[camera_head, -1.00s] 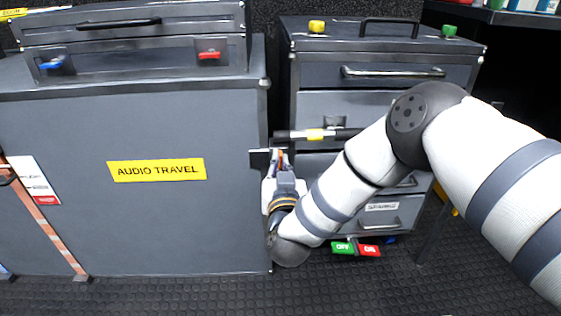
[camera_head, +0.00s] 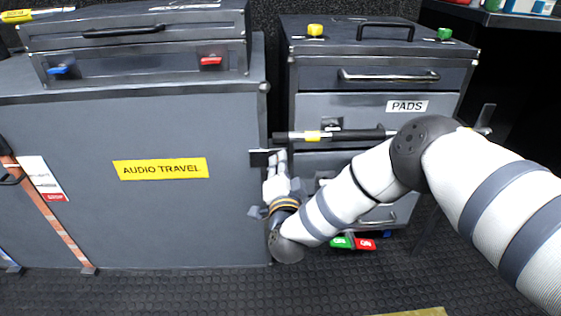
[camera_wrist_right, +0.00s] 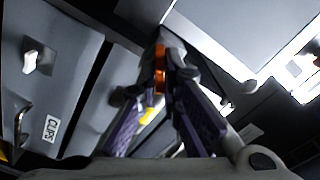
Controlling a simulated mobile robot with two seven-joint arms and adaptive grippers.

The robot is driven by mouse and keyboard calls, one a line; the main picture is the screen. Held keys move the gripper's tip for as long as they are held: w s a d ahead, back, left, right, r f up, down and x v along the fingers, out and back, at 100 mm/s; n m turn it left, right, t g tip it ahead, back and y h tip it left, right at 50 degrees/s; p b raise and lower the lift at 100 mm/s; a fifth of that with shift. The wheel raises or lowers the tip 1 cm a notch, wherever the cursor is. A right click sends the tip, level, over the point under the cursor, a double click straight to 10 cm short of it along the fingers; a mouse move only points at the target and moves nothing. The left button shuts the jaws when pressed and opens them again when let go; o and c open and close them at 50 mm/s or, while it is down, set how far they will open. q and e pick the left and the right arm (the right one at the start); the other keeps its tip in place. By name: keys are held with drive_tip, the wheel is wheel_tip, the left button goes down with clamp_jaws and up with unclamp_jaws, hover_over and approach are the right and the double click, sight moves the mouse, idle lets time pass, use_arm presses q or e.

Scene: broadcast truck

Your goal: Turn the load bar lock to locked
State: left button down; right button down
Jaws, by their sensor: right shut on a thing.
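The load bar (camera_head: 360,134) is a black bar with a silver end and a yellow band. It runs level across the front of the drawer cabinet. My right gripper (camera_head: 277,160) is just below its left end, beside a black bracket at the grey case's edge. In the right wrist view, my gripper (camera_wrist_right: 168,92) has its purple-padded fingers closed together at an orange piece (camera_wrist_right: 160,66), which looks like the load bar lock. The fingers partly hide the lock, and its angle is hard to tell. The yellow band (camera_wrist_right: 148,120) shows behind the fingers. My left gripper is not in view.
The grey AUDIO TRAVEL case (camera_head: 130,220) stands close on the left. The drawer cabinet (camera_head: 380,75) stands behind my right arm. Green and red tags (camera_head: 353,243) are low by the cabinet. The ribbed floor (camera_head: 180,292) in front is clear.

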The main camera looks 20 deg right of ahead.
drive_tip(key=shift+w+d+r+m, duration=0.1)
drive_tip(key=shift+m, duration=1.5)
drive_tip(key=shift+d+r+m, duration=0.1)
drive_tip(key=shift+m, duration=1.8)
drive_tip(key=c, duration=1.8)
unclamp_jaws()
drive_tip(key=shift+o, duration=0.2)
drive_tip(key=shift+f, duration=0.15)
drive_tip(key=v, duration=1.2)
drive_tip(key=shift+a, duration=0.15)
